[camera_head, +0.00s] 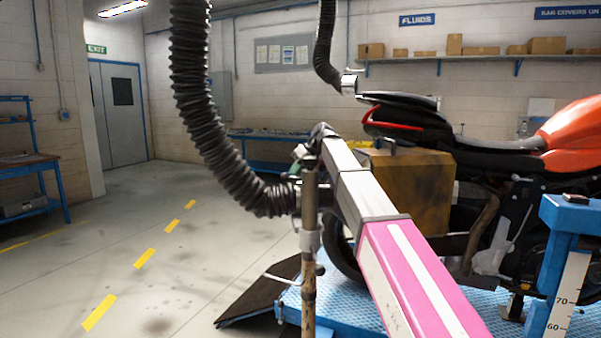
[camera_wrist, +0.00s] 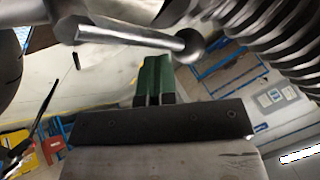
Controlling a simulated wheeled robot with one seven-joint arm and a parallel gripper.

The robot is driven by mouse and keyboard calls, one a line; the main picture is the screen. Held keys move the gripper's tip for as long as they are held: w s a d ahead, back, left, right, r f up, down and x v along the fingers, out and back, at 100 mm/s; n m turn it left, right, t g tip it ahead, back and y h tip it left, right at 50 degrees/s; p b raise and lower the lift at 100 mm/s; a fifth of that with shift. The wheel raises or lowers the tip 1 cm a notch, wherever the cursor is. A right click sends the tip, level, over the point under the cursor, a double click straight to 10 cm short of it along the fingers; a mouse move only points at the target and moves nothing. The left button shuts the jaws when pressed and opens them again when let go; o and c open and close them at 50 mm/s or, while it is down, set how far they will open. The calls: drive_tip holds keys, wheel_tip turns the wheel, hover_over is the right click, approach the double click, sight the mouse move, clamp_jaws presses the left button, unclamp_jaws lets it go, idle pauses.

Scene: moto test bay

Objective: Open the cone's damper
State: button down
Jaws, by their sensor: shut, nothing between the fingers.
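In the wrist view, my gripper (camera_wrist: 153,80) has two green fingers pressed together with nothing between them. A metal lever (camera_wrist: 130,36) with a rounded end lies just beyond the fingertips. I cannot tell whether they touch it. Smooth metal behind the lever, at the top edge, looks like part of the cone; its shape is cut off. A ribbed black hose (camera_head: 222,120) hangs down in the head view and ends at an upright stand (camera_head: 309,240). My gripper (camera_head: 299,152) is by the stand's top, mostly hidden behind my wrist. The damper's position cannot be made out.
A second hose (camera_head: 325,45) ends in a metal nozzle (camera_head: 348,84) by the tail of an orange motorcycle (camera_head: 572,135). The motorcycle stands on a blue lift (camera_head: 345,315). A brown box (camera_head: 408,190) is behind my arm. The floor at left is clear.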

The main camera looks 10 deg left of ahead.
sight(289, 177)
drive_tip(key=shift+s+a, duration=0.2)
drive_tip(key=shift+s, duration=0.35)
drive_tip(key=shift+s+a, duration=0.2)
drive_tip(key=shift+s, duration=0.3)
drive_tip(key=shift+s+n+g, duration=0.35)
drive_tip(key=shift+n+g, duration=0.05)
drive_tip(key=shift+n, duration=0.3)
drive_tip(key=shift+r, duration=0.1)
